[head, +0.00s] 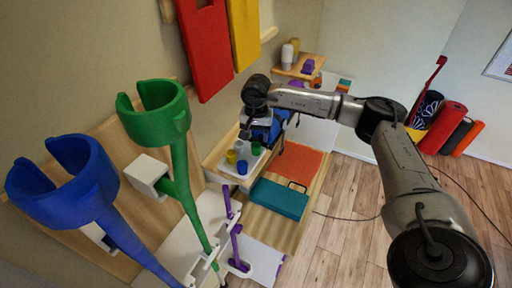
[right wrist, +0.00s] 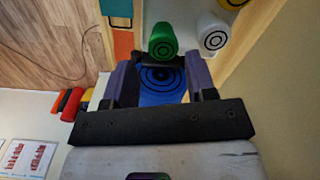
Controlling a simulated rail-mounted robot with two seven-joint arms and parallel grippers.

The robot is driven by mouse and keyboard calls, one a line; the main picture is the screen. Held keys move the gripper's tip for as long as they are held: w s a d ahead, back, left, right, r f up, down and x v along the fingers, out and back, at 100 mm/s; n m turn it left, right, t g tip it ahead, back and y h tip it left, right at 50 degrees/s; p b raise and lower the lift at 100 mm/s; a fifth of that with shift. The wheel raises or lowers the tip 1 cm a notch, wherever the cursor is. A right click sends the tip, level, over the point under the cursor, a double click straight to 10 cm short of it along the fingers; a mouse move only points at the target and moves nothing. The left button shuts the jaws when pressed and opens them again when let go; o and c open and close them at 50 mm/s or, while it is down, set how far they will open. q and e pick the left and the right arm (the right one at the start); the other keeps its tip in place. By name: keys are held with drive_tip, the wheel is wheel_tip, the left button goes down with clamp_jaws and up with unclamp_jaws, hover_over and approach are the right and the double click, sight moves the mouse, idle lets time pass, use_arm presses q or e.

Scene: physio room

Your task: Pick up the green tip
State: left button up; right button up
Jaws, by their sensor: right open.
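The green tip (head: 255,148) stands on a white tray (head: 228,170) on the wooden shelf. In the right wrist view the green tip (right wrist: 162,40) shows ringed, just beyond the fingertips and outside the jaws. My right gripper (head: 248,130) is open above the far end of the tray. In the right wrist view a blue ringed thing (right wrist: 162,84) shows between the fingers of my right gripper (right wrist: 162,76); I cannot tell whether they touch it. My left gripper is not in view.
A yellow tip (head: 231,157), a blue tip (head: 242,167) and a white tip (right wrist: 213,32) stand near the green one. A teal block (head: 280,199) and an orange mat (head: 302,160) lie to the right. Green (head: 155,113) and blue (head: 62,190) crutches rise at left.

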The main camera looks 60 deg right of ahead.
sight(256, 145)
wheel_tip(256, 145, down, 4)
drive_tip(key=shift+w+d+r+p, duration=0.1)
drive_tip(key=shift+w+p, duration=0.05)
drive_tip(key=shift+p, duration=0.55)
drive_tip(key=shift+f, duration=0.7)
drive_tip(key=c, duration=0.7)
